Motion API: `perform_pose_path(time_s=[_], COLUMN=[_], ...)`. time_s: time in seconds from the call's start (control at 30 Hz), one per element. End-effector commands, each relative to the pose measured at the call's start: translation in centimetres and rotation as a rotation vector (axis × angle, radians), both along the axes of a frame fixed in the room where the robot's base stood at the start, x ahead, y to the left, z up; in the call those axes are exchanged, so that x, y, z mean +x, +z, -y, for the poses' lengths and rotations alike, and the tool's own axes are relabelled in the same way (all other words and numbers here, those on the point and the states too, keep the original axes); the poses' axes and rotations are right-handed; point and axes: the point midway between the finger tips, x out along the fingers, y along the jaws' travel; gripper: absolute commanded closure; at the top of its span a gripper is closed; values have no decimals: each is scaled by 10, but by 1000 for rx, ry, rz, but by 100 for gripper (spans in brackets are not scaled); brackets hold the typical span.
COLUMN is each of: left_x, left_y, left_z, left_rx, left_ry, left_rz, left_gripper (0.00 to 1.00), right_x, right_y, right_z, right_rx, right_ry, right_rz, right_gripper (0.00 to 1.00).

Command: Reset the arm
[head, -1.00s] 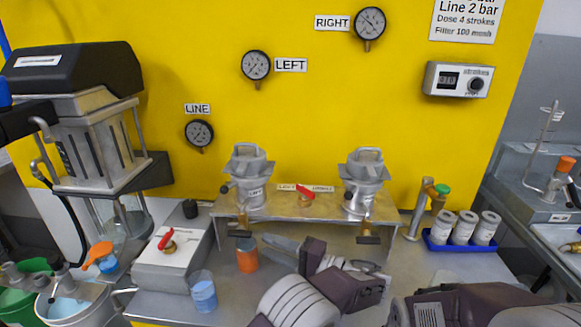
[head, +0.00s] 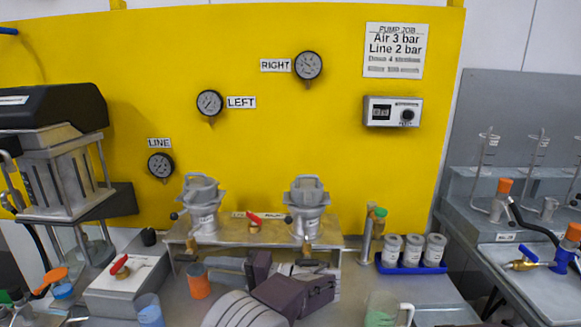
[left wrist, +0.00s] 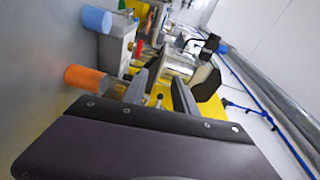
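My left arm comes up from the bottom middle of the head view. Its left gripper (head: 208,270) points left, low over the bench in front of the pump stand. The orange cup (head: 199,281) stands close by its fingertips. In the left wrist view the two fingers (left wrist: 160,85) are spread apart with nothing held between them. The orange cup (left wrist: 85,78) lies outside the finger gap there, to the left.
Two grey pumps (head: 202,205) (head: 306,207) stand on a metal stand (head: 270,236) behind the gripper. A box with a red-handled valve (head: 122,268) and a blue cup (head: 150,311) are left. A green-filled jug (head: 382,310) and a blue tray (head: 412,267) of white canisters are right.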

Motion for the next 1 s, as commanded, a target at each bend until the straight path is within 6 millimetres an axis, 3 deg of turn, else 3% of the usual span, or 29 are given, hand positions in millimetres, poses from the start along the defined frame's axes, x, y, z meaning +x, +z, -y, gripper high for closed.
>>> perform_pose_path(time_s=[0.17, 0.27, 0.3, 0.37, 0.47, 0.6, 0.73, 0.8, 0.87, 0.9, 1.0], left_x=[-34, -72, -93, -128, -182, -227, -239, -231, -203, -203, -204], left_y=[5, -16, -31, -60, -110, -166, -201, -212, -211, -185, -151], left_z=[-75, -119, -132, -143, -131, -82, -33, -17, -11, -12, -12], left_rx=[-130, -296, -393, -563, -861, -1221, -1448, -1520, -1541, -1535, -1535], left_ry=[159, 246, 279, 316, 340, 306, 225, 167, 44, 26, 31], left_rz=[-54, -138, -180, -240, -295, -274, -211, -158, -98, -117, -120], left_gripper=[66, 66, 66, 66, 66, 66, 66, 66, 66, 66, 66], right_x=[0, 0, 0, 0, 0, 0, 0, 0, 0, -1, 0], right_y=[0, 0, 0, 0, 0, 0, 0, 0, 0, 25, 60], right_z=[0, 0, 0, 0, 0, 0, 0, 0, 0, 0, 0], right_rx=[0, 0, 0, 0, 0, 0, 0, 0, 0, 0, 0], right_ry=[0, 0, 0, 0, 0, 0, 0, 0, 0, 0, 0], right_rz=[0, 0, 0, 0, 0, 0, 0, 0, 0, -2, 1], right_gripper=[20, 20, 20, 20, 20, 20, 20, 20, 20, 20, 20])
